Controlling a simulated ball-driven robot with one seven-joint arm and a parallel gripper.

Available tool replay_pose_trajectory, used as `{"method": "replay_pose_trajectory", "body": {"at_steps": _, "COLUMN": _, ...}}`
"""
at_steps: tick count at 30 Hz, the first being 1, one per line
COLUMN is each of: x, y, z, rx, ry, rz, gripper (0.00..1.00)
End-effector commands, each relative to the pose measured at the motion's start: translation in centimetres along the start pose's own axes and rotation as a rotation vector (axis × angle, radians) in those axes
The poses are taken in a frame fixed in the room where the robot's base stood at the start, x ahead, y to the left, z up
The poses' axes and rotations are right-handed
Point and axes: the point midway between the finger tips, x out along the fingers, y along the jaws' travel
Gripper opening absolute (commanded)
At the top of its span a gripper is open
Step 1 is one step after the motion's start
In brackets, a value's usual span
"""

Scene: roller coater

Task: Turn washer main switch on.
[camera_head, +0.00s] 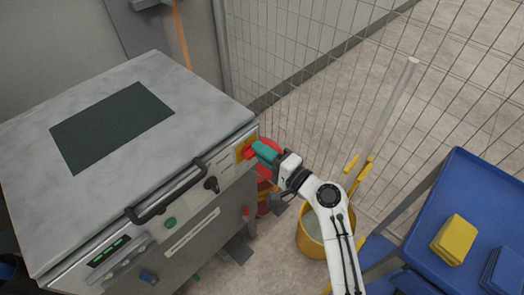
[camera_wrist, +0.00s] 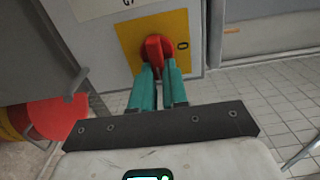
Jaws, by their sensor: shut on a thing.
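The washer (camera_head: 185,215) is a grey metal cabinet at the left in the head view, with a sloping front panel. Its main switch (camera_wrist: 155,49) is a red rotary knob on a yellow plate (camera_wrist: 128,38), at the panel's right end. A "0" mark shows on the plate to the right of the knob. My gripper (camera_wrist: 158,68) has teal fingers, one on each side of the red knob, and is shut on it. In the head view my gripper (camera_head: 264,151) reaches the switch from the right and hides most of the knob.
A black handle (camera_head: 165,197), a black knob (camera_head: 211,184) and a green button (camera_head: 170,223) sit on the panel. A yellow bucket (camera_head: 310,243) stands below my arm. A blue cart (camera_head: 455,190) is at the right, and wire fencing (camera_head: 310,60) runs behind.

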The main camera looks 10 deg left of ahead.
Motion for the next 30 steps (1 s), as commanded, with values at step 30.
{"method": "replay_pose_trajectory", "body": {"at_steps": 30, "x": -6.5, "y": 0.2, "z": -0.1, "rx": 0.002, "ry": 0.005, "rz": 0.002, "gripper": 0.39}}
